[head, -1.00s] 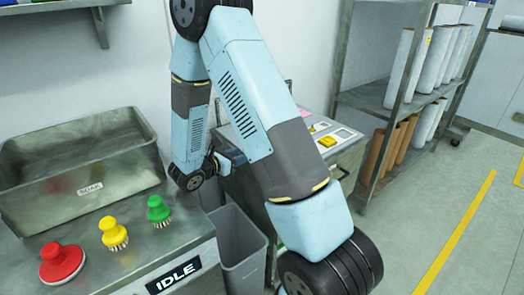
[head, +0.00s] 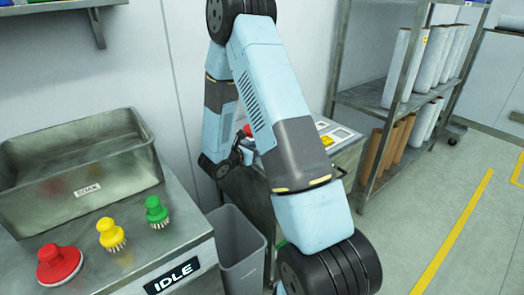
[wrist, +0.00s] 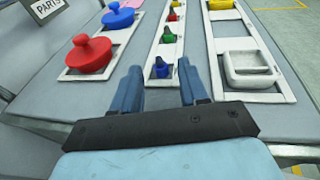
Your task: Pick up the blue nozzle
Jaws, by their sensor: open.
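A small blue nozzle (wrist: 161,68) stands in the near end of a narrow white-framed rack (wrist: 172,45) in the wrist view. A green nozzle (wrist: 167,37) and a red nozzle (wrist: 171,16) stand behind it in the same row. My gripper (wrist: 160,85) is open, with one blue finger on each side of the row's near end. The blue nozzle shows in the gap between the fingers, and nothing is held. In the head view my arm hides most of this bench, and the blue nozzle cannot be made out.
Left of the row are a red round-knobbed piece (wrist: 90,54) and a blue one (wrist: 118,16). A white square-framed piece (wrist: 250,64) lies right. The head view shows a soak tub (head: 80,165), red, yellow and green brushes, and a grey bin (head: 238,250).

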